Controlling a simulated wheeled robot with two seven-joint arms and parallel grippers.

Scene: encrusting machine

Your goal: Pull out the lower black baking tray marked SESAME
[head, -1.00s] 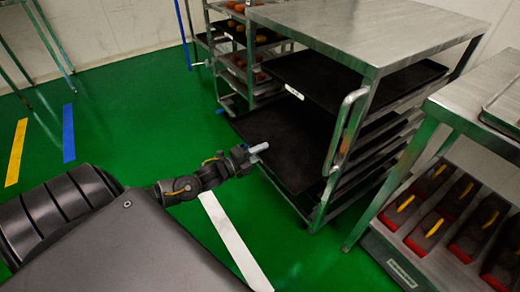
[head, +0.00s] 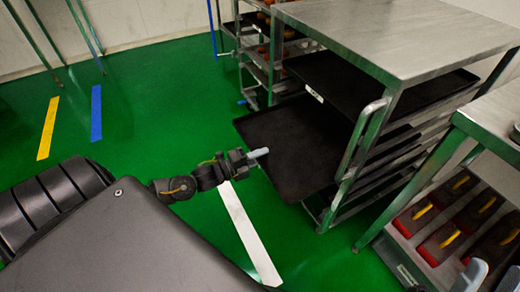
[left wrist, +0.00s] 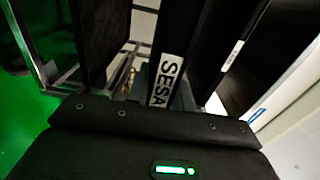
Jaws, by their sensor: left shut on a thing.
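The lower black baking tray (head: 285,145) sticks far out of the left side of the metal rack, roughly level. My left gripper (head: 258,154) is at its outer edge, shut on that edge. In the left wrist view a white label reading SESA (left wrist: 166,80) shows on a dark tray edge just beyond the gripper body; the rest of the word is hidden. An upper black tray (head: 345,80) with a small white label sits above. A pale tip at the bottom right seems to be my right gripper (head: 472,276); its jaws cannot be made out.
The steel-topped rack (head: 405,35) holds several more dark trays below. Another rack (head: 262,70) with food stands behind, close to the tray's far side. A steel table (head: 490,115) with red-and-black boxes (head: 440,243) is at the right. The green floor to the left is clear.

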